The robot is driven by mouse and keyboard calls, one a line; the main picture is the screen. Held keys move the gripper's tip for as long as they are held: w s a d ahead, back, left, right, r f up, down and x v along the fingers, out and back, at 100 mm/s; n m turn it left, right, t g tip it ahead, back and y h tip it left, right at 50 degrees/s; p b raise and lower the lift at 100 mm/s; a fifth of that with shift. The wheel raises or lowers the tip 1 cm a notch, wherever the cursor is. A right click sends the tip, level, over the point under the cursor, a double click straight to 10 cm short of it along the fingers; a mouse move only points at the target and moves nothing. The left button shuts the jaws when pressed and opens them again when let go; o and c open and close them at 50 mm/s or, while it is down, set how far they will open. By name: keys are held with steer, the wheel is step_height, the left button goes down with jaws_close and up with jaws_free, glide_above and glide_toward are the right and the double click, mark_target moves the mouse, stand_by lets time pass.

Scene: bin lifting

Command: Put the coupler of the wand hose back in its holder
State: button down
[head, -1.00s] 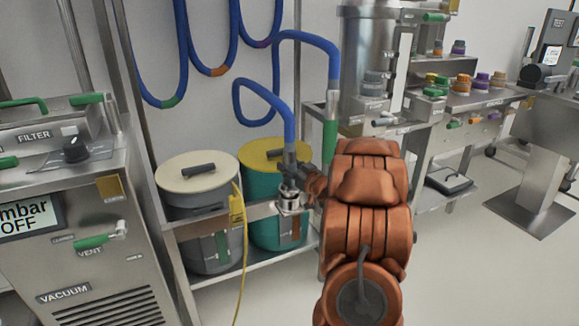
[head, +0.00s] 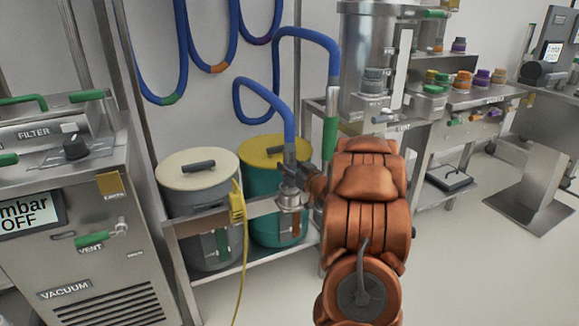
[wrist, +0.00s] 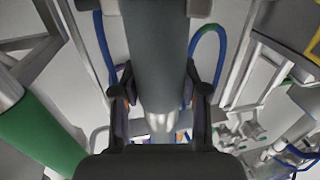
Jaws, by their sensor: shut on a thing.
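My gripper (head: 303,180) is shut on the grey coupler (head: 290,156) at the lower end of the blue wand hose (head: 289,120). In the wrist view the fingers (wrist: 161,90) press on both sides of the coupler's thick grey body (wrist: 155,50), which narrows to a bright metal end (wrist: 160,124). The coupler hangs upright. A silver ring-shaped fitting, seemingly the holder (head: 290,201), is right below it at the cart's front rail. My fingers partly hide the join, so I cannot tell whether the coupler is seated or just above.
The cart (head: 190,226) holds a cream-lidded drum (head: 180,176) and a yellow-lidded teal drum (head: 257,155). A yellow clip (head: 237,207) with a hanging cable is left of the fitting. The wand's green grip (head: 330,138) stands close to my arm. A vacuum cabinet (head: 90,255) is at left.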

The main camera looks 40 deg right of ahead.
steer(key=shift+f, duration=0.6)
stand_by(1.0)
steer(key=c, duration=0.5)
jaws_free()
steer(key=s, duration=0.4)
steer(key=s+a, duration=0.1)
steer(key=s, duration=0.3)
steer(key=s+a, duration=0.1)
steer(key=s, duration=0.3)
steer(key=shift+w, duration=0.1)
